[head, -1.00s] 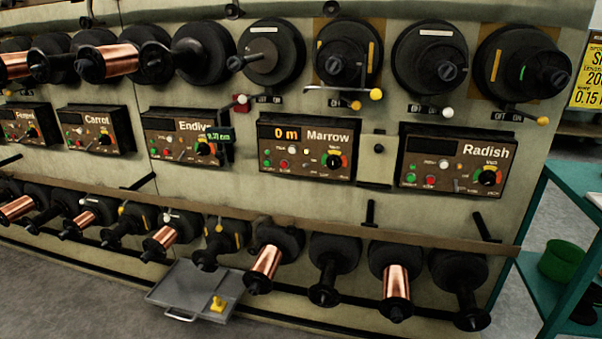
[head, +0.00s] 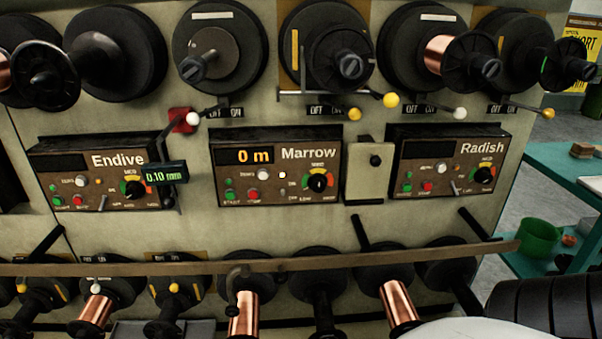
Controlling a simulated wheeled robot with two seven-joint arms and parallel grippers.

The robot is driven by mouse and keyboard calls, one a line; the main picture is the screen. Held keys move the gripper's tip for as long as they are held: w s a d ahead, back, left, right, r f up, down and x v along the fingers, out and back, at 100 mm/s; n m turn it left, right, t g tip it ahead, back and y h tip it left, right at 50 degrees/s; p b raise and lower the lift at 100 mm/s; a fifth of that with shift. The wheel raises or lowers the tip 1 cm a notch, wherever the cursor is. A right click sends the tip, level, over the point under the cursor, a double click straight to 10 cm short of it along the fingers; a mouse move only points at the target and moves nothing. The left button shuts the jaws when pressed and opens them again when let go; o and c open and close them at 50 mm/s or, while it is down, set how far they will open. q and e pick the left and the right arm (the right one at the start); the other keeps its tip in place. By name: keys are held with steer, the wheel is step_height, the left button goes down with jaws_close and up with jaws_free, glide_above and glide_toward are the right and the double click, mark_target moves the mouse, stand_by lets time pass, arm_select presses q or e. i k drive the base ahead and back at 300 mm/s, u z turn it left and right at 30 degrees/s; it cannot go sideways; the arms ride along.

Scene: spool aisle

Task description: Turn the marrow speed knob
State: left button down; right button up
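The Marrow panel (head: 276,170) is a brown control box in the middle of the head view, with an orange "0 m" display (head: 243,156). Its speed knob (head: 317,182) is black and round, at the panel's right side, inside a coloured scale arc. A light mark on the knob seems to point roughly upward; the exact setting is too small to read. A green button (head: 228,196) and a red button (head: 253,194) sit at the panel's lower left. Neither of my grippers is in view, and nothing covers the knob.
The Endive panel (head: 95,170) with a "0.10 mm" gauge (head: 166,173) is left, the Radish panel (head: 445,160) right. Spools project above and below. A long rail (head: 200,268) runs below the panels. A teal shelf (head: 560,163) with a green bin (head: 540,237) stands right.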

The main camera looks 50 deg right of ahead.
mark_target(317, 182)
steer(key=z, duration=0.75)
steer(key=i, duration=0.95)
steer(key=z, duration=0.85)
